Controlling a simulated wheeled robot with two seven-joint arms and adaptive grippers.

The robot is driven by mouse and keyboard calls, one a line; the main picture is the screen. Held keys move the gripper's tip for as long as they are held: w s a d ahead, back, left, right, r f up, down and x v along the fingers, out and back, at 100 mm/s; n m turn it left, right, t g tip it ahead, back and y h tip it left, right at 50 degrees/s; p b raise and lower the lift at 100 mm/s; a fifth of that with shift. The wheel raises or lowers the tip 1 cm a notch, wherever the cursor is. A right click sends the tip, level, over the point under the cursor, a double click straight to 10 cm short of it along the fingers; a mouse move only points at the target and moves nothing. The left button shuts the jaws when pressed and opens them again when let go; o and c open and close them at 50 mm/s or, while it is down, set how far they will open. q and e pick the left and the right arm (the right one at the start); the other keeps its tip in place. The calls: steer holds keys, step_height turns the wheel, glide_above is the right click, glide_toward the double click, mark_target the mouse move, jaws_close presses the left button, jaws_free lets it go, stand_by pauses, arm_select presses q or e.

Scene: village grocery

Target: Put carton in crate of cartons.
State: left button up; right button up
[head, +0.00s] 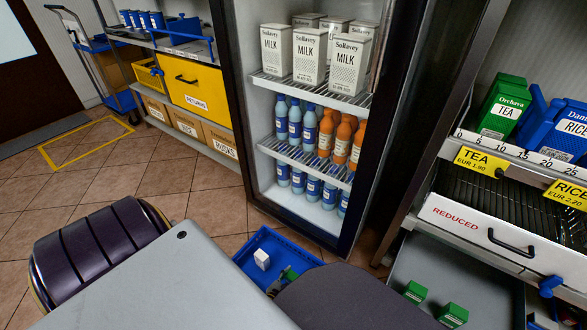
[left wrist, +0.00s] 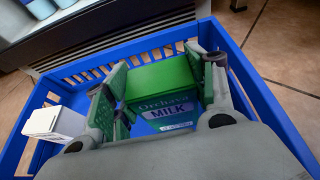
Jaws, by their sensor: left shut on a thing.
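A blue crate (head: 292,246) stands on the floor in front of the fridge; its slotted wall (left wrist: 150,46) shows in the left wrist view. A white carton (head: 262,258) stands in it, at the left in the left wrist view (left wrist: 56,124). My left gripper (left wrist: 160,72) is shut on a green and blue Orchava milk carton (left wrist: 166,100), one finger on each side. The held carton is over or inside the crate; I cannot tell whether it touches the bottom. In the head view my own arm hides much of the crate. My right gripper is out of view.
An open fridge with Sollavey milk cartons (head: 312,53) and bottles (head: 325,135) stands behind the crate. At right is a shelf with a green tea box (head: 505,105) above a REDUCED drawer (head: 470,225). Tiled floor (head: 180,185) is free at left.

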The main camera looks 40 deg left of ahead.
arm_select(q)
steer(key=shift+f+b, duration=0.75)
steer(key=shift+f, duration=0.45)
steer(key=shift+f, duration=0.1)
steer(key=o, duration=1.2)
